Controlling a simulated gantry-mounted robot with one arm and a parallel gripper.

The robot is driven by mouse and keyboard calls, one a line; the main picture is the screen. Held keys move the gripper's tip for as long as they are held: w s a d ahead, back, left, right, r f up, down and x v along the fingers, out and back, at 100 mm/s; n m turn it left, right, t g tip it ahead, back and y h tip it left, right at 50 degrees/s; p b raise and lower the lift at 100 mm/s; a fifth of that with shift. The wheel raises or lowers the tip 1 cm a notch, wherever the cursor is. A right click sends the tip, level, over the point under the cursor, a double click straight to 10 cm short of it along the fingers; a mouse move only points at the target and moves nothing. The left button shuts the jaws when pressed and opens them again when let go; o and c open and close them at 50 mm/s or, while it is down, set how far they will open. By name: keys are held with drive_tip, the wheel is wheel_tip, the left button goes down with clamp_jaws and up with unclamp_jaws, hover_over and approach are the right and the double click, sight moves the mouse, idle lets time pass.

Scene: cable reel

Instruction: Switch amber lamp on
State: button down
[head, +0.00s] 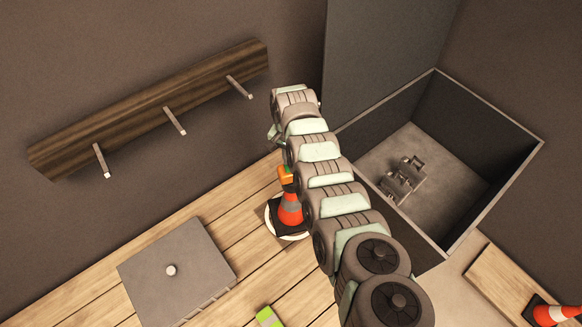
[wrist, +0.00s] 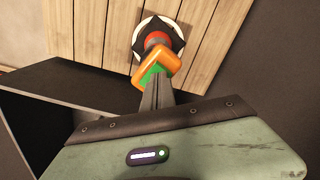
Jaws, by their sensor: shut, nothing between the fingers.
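The amber lamp (head: 285,177) is a small orange block on top of an orange-and-grey traffic cone (head: 291,208) with a dark square base. In the wrist view the lamp (wrist: 159,66) is a rounded orange square with a green patch at its near side, above the cone (wrist: 157,40). My gripper (wrist: 156,82) is shut and empty. Its fingertips overlap the green patch in the wrist view; I cannot tell whether they touch it. In the head view my arm hides most of the gripper and part of the lamp and cone.
A large open grey bin (head: 490,115) with small metal parts (head: 405,180) inside stands to the right. A grey lidded box (head: 178,270) and a lime-green block (head: 269,318) sit on the plank surface. A wooden rail (head: 150,110) with pegs is on the wall. Another cone (head: 555,314) is at lower right.

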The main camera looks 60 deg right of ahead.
drive_tip(key=shift+f+b, duration=0.65)
drive_tip(key=shift+f, duration=0.35)
idle(0.3)
drive_tip(key=shift+r, duration=0.1)
drive_tip(key=shift+r+p, duration=1.25)
drive_tip(key=shift+r, duration=0.1)
wheel_tip(320, 180, up, 4)
drive_tip(key=shift+r+p, duration=0.15)
drive_tip(key=shift+p, duration=0.85)
